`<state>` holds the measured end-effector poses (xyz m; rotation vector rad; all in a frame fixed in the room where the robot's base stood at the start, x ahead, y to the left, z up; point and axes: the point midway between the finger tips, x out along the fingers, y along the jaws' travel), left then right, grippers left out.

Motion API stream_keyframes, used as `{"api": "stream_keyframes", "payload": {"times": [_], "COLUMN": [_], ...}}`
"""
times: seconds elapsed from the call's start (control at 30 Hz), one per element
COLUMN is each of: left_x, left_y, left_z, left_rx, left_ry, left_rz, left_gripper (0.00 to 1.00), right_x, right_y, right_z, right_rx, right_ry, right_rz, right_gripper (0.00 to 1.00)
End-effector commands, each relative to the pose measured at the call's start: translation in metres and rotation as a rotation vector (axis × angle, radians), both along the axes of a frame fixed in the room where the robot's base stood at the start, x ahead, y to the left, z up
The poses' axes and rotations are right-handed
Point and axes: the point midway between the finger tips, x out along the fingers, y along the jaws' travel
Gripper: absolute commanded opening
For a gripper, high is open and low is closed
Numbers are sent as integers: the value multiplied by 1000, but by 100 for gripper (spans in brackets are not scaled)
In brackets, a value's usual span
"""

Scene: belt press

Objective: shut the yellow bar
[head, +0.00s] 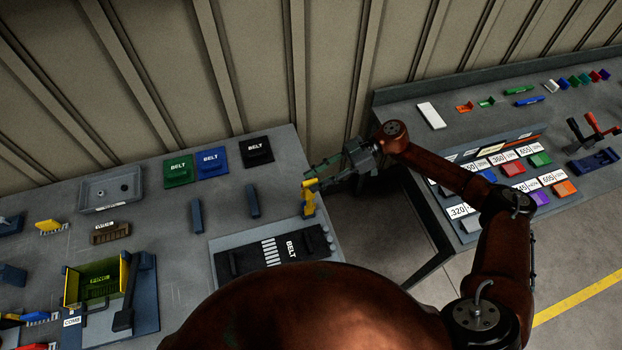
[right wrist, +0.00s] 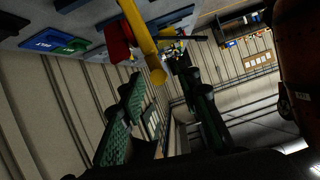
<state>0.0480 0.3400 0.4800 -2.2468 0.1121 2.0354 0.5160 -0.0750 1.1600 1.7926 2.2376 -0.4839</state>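The yellow bar (head: 307,199) stands up at the back right of the belt press, beside the right end of its black BELT plate (head: 240,259). In the right wrist view the yellow bar (right wrist: 139,28) comes down from the top, with a red part to its left. My right gripper (head: 320,178) is just behind and above the bar. Its two green-padded fingers (right wrist: 163,88) are apart, with nothing between the pads. The bar's end shows near the fingertips; I cannot tell whether they touch. My left gripper is not in view.
Green (head: 178,170), blue (head: 211,160) and black (head: 256,151) belt pieces lie along the bench's back. Two blue-grey posts (head: 197,215) stand before them. A gap separates this bench from the right bench (head: 450,135), which holds numbered labels and coloured blocks.

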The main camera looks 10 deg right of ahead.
Motion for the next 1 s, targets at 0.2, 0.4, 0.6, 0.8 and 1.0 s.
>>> {"api": "stream_keyframes", "payload": {"times": [0.2,0.4,0.6,0.8,1.0], "left_x": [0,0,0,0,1], "left_y": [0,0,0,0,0], "left_z": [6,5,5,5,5], "left_rx": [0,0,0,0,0], "left_ry": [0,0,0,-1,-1], "left_rz": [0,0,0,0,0], "left_gripper": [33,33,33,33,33], "right_x": [-4,-4,-4,-4,-4], "right_y": [16,17,17,17,17], "right_z": [-7,-8,-8,-8,-8], "right_rx": [0,0,0,0,0], "right_ry": [1,1,-1,-1,-1], "right_rz": [0,-1,-2,-2,-2], "right_gripper": [31,31,23,9,0]}}
